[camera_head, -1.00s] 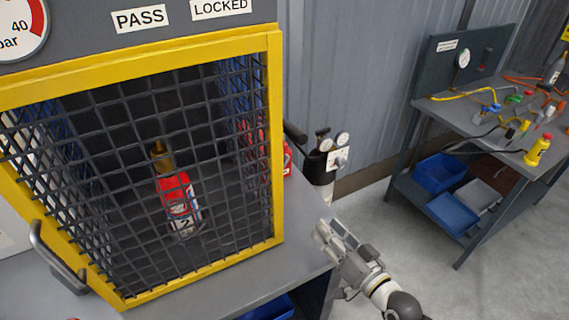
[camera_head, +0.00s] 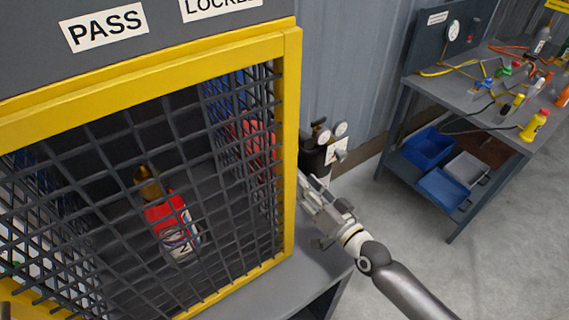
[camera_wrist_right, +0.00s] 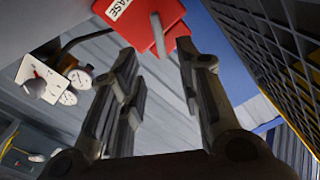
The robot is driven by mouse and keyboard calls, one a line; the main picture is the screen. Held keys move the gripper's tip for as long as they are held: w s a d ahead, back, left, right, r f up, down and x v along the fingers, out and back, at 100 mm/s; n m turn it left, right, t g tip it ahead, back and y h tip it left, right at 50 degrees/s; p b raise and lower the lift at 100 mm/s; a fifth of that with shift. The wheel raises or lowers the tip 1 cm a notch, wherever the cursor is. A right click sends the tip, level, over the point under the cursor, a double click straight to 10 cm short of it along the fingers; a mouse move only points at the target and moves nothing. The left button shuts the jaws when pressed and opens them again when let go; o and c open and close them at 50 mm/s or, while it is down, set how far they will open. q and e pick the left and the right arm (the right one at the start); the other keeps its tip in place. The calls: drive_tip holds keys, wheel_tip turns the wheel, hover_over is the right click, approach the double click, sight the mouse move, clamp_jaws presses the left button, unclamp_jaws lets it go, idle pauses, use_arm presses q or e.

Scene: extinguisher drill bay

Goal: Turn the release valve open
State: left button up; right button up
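In the right wrist view, a red box (camera_wrist_right: 145,18) with a white label ending in "EASE" is ahead of my right gripper. A pale lever (camera_wrist_right: 158,36) stands out from it and appears between the fingertips. My right gripper (camera_wrist_right: 157,62) is open, with a finger on each side of the lever's line; I cannot tell how far away the lever is. In the head view my right gripper (camera_head: 307,185) is beside the yellow cage's (camera_head: 290,150) right side, and the lever is hidden there.
A red and white extinguisher (camera_head: 172,222) stands tilted in view behind the mesh. A dark cylinder with gauges (camera_head: 316,152) is behind my right gripper. A workbench (camera_head: 470,95) with hoses and blue bins (camera_head: 428,147) is at right. The floor (camera_head: 400,220) between is clear.

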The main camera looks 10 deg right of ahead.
drive_tip(key=p+x, duration=0.1)
drive_tip(key=x, duration=0.7)
drive_tip(key=shift+w+a, duration=0.15)
drive_tip(key=shift+w, duration=0.2)
use_arm(q)
drive_tip(key=shift+w+d+r, duration=0.1)
drive_tip(key=shift+d+r, duration=0.15)
drive_tip(key=shift+r, duration=0.3)
drive_tip(key=shift+s+a, duration=0.1)
drive_tip(key=shift+s, duration=0.4)
use_arm(e)
clamp_jaws()
